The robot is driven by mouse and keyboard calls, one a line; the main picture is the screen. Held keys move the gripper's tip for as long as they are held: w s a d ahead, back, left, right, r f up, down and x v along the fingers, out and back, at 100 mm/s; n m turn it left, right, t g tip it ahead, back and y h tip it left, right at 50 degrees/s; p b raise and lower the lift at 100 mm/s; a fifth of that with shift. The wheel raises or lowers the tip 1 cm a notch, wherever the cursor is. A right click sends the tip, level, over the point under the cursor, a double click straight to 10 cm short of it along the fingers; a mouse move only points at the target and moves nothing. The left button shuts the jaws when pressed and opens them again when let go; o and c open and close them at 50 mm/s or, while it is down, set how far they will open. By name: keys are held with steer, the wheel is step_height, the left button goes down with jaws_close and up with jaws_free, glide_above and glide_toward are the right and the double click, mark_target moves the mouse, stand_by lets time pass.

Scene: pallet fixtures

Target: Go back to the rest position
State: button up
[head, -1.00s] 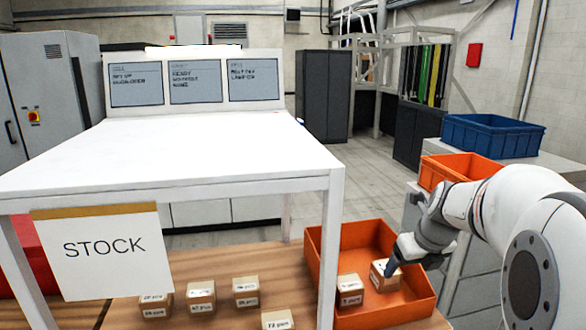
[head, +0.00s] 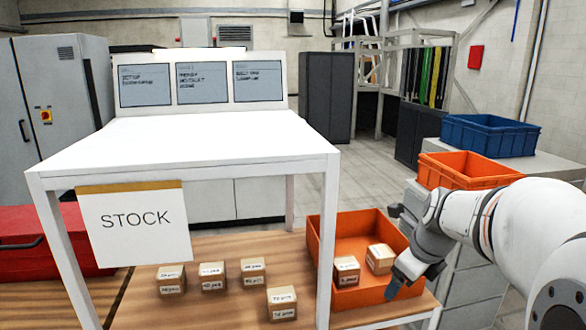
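My gripper (head: 396,250) is at the right side of the orange bin on the wooden table. Its dark fingers are spread apart, with nothing between them. The orange bin (head: 322,243) holds two small labelled cartons. One carton (head: 346,270) is at its left and the other carton (head: 380,258) is to the right of it, apart from my fingers. My arm reaches in from the right edge of the view.
Several labelled cartons (head: 282,302) stand on the wooden table (head: 225,310) under a white shelf (head: 190,140) with a STOCK sign (head: 138,222). Another orange bin (head: 465,172) and a blue bin (head: 490,134) are behind my arm. A red case (head: 45,240) is at left.

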steer(key=s+a+f+n, duration=0.1)
steer(key=s+a+n, duration=0.1)
steer(key=s+n, duration=0.4)
steer(key=s+a+f+n, duration=0.1)
steer(key=s+a+n, duration=0.2)
steer(key=n, duration=1)
steer(key=s+a+n+g, duration=0.1)
steer(key=s+a+n, duration=0.2)
steer(key=s+n, duration=0.5)
steer(key=shift+s+a+f+n+h, duration=0.25)
steer(key=shift+s+f+n+h, duration=0.15)
steer(key=shift+n, duration=0.3)
